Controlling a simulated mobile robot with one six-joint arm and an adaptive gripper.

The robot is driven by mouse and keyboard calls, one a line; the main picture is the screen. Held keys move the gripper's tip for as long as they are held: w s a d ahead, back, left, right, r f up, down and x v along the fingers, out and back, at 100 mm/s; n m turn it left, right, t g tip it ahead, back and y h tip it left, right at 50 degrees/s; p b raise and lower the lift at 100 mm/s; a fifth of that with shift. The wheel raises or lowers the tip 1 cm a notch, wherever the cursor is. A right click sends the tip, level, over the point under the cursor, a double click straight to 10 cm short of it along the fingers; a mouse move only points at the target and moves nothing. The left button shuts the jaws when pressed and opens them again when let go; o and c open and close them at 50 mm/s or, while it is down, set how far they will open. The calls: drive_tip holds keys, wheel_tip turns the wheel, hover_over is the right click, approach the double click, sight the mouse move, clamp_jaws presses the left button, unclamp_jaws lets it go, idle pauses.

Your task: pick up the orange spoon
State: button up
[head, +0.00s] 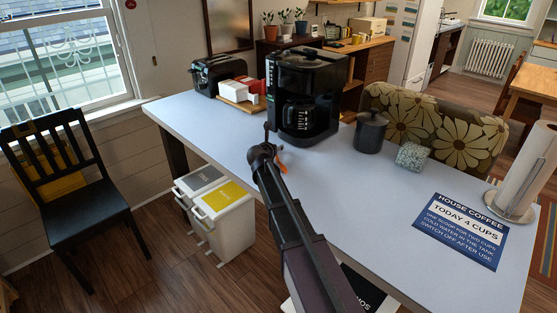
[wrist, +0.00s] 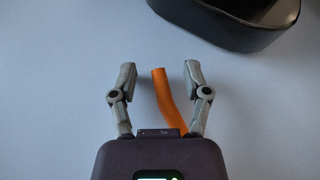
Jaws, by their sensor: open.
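The orange spoon (wrist: 168,100) lies on the pale table, with its handle between the two fingers of my gripper (wrist: 160,75) in the wrist view. The fingers are open and stand apart from the handle on both sides; the handle is nearer the right finger. Its lower part runs under my gripper's body and is hidden. In the head view, only a small orange piece of the spoon (head: 282,167) shows beside the end of my arm, in front of the coffee maker. My gripper's fingertips are hard to make out there.
The black coffee maker (head: 308,92) stands just beyond my gripper; its dark base (wrist: 235,22) is at the wrist view's top right. A black canister (head: 370,133), a speckled block (head: 411,156), a sign (head: 460,232) and a paper towel roll (head: 522,175) are to the right.

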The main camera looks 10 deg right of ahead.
clamp_jaws()
drive_tip(key=shift+a+r, duration=0.1)
drive_tip(key=shift+r, duration=0.1)
idle(0.3)
wheel_tip(320, 180, up, 4)
drive_tip(key=p, duration=0.4)
drive_tip(key=shift+f, duration=0.2)
drive_tip(key=s+a, duration=0.1)
drive_tip(key=s, duration=0.4)
drive_tip(key=s+a, duration=0.1)
drive_tip(key=s, duration=0.4)
drive_tip(key=s+a+r+p, duration=0.1)
drive_tip(key=s, duration=0.4)
drive_tip(key=shift+s+a, duration=0.3)
drive_tip(key=shift+a, duration=0.1)
